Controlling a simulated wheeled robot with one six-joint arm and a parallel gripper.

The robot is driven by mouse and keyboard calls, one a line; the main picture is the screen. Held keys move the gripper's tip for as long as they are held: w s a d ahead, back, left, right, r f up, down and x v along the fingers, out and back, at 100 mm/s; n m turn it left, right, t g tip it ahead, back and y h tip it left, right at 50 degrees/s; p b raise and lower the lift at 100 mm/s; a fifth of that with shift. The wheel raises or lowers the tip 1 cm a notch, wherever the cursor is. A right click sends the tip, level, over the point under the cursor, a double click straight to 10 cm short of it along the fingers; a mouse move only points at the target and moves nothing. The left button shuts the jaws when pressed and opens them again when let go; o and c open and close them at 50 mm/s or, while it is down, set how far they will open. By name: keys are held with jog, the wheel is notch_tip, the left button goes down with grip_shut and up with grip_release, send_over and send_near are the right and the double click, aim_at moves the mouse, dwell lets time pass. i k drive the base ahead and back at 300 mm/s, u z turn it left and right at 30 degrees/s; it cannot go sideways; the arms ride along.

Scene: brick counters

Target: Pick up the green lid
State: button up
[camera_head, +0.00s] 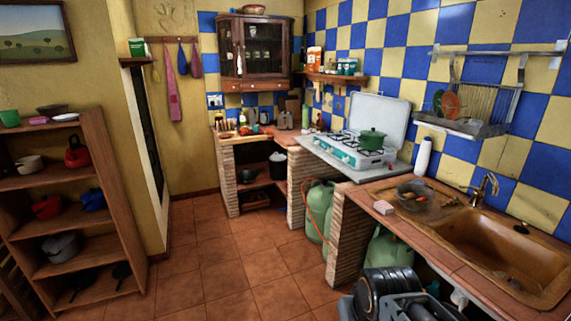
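A green pot (371,143) stands on the stove (350,152) on the brick counter, right of the middle of the view. Its green lid (372,133) appears to sit on top of it, with a small knob. Dark grey and black parts of my own arm (385,298) show at the bottom right, in front of the counter and well apart from the lid. The fingers of my gripper cannot be made out.
The stove's raised cover (380,115) stands behind the pot. A white bottle (422,157), a bowl (415,195) and a sink (500,250) are to the right. A shelf with pots (100,200) stands left. The tiled floor (215,255) between is clear.

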aim_at(366, 133)
jog(key=u, duration=0.4)
jog(key=i, duration=2.2)
jog(key=z, duration=0.55)
jog(key=i, duration=2.2)
jog(key=z, duration=0.85)
